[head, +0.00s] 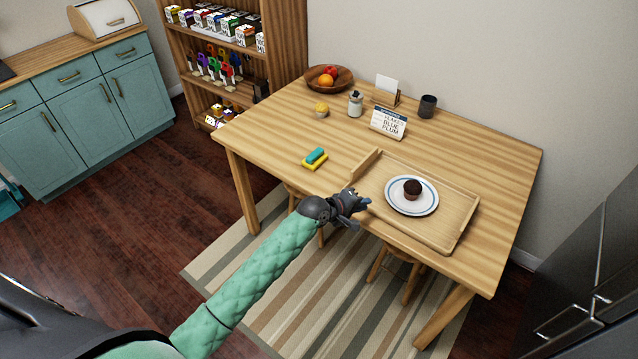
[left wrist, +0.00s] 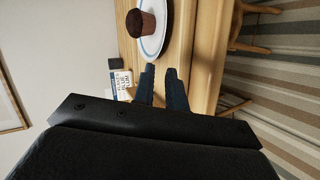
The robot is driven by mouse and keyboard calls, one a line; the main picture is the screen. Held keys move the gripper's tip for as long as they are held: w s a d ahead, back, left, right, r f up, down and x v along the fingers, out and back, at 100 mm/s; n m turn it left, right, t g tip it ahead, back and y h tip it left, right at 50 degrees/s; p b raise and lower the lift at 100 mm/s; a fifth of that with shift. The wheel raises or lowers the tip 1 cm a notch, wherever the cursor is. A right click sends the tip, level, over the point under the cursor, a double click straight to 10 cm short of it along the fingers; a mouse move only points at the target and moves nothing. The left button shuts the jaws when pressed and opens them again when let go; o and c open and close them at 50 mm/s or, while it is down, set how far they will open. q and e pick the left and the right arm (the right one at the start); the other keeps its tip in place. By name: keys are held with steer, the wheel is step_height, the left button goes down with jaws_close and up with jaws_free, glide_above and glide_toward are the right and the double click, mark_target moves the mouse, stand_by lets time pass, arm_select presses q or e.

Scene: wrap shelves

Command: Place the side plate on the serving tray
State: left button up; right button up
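The side plate (head: 428,205) is white with a blue ring and lies flat inside the wooden serving tray (head: 450,229) on the table. A dark muffin (head: 412,189) sits on the plate. My left gripper (head: 364,200) is beside the tray's left front corner, apart from the plate. In the left wrist view its two dark fingers (left wrist: 160,72) stand a little apart with nothing between them. The plate (left wrist: 153,46) and muffin (left wrist: 141,23) show beyond the fingertips there. My right gripper is not in view.
Stools stand under the front edge. The table's right end is clear.

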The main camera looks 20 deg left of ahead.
arm_select(q)
steer(key=s+a+f+m+g+y, duration=0.1)
steer(key=s+a+f+m+y, duration=0.15)
steer(key=s+f, duration=0.7)
steer(key=s+a+f+m+g+y, duration=0.1)
steer(key=s+a+f+m+g, duration=0.15)
steer(key=s+f, duration=0.7)
steer(key=s+a+f+m+y, duration=0.2)
steer(key=s+f+m, duration=0.15)
steer(key=f, duration=1.15)
steer(key=s+a+f+m+g+y, duration=0.1)
steer(key=s+a+f+m+g, duration=0.1)
steer(key=s+f, duration=0.7)
steer(key=s+a+f+m+g+y, duration=0.1)
steer(key=s+f+g, duration=0.1)
steer(key=s+f, duration=0.8)
steer(key=s, duration=0.4)
steer(key=shift+s+a+m+g, duration=0.35)
steer(key=shift+s, duration=0.05)
steer(key=r, duration=0.1)
steer(key=w+d+r+b, duration=0.1)
steer(key=shift+w+r, duration=0.1)
steer(key=shift+r, duration=0.3)
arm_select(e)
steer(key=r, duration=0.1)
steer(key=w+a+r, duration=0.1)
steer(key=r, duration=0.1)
